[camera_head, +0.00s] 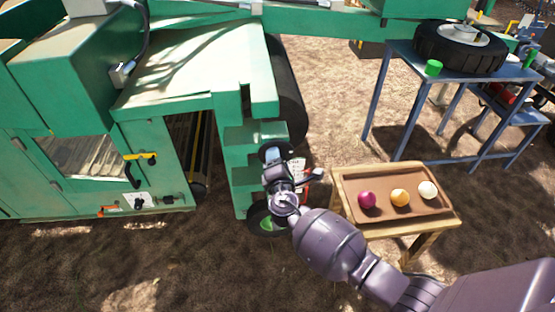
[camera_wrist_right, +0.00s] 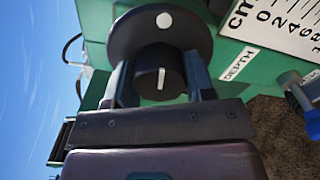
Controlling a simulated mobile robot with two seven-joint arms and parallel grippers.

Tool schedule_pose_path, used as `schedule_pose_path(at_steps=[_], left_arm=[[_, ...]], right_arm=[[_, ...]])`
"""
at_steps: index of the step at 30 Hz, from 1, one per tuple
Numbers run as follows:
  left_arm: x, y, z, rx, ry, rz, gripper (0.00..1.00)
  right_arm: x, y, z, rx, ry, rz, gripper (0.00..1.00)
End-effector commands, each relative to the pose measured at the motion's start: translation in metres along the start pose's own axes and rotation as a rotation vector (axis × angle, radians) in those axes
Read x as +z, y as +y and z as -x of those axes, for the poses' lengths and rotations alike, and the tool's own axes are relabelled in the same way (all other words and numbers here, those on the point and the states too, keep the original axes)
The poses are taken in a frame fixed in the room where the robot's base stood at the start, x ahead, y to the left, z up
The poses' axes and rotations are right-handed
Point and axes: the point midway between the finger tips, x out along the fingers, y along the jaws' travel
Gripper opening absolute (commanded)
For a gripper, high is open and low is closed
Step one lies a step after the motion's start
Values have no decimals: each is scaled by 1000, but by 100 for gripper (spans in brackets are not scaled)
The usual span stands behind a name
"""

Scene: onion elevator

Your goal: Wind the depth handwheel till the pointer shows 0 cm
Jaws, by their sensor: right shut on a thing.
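The depth handwheel is a dark disc with a white dot, seen in the right wrist view (camera_wrist_right: 140,28). A black hub knob (camera_wrist_right: 160,75) with a white line sticks out from it. My right gripper (camera_wrist_right: 160,85) is shut on this knob, one finger on each side. In the head view my right gripper (camera_head: 274,160) is at the green machine's front corner, largely covering the handwheel. A white cm scale (camera_wrist_right: 280,22) with 0, 2, 4, 6 and a DEPTH label (camera_wrist_right: 239,64) are right of the wheel. I cannot make out the pointer or its reading. My left gripper is out of view.
A blue and black part (camera_wrist_right: 303,95) juts in beside the scale. A wooden stand (camera_head: 380,228) with a brown tray (camera_head: 416,208) holding three onions is right of my arm. A blue table (camera_head: 398,62) bearing a tyre (camera_head: 428,45) stands behind. Bare soil lies between.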

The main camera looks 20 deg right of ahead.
Motion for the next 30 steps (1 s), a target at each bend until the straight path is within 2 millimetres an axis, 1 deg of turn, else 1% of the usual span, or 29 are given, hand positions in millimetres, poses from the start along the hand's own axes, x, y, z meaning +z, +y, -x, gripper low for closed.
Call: schedule_pose_path(at_steps=[1,17,18,22,30], left_arm=[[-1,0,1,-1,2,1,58],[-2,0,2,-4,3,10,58],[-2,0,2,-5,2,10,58],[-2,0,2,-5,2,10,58],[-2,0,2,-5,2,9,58]], right_arm=[[2,4,-2,5,-3,9,26],[2,3,-2,5,-3,31,26],[2,3,-2,5,-3,31,54],[1,2,-2,4,-2,31,74],[0,1,0,2,-1,31,75]])
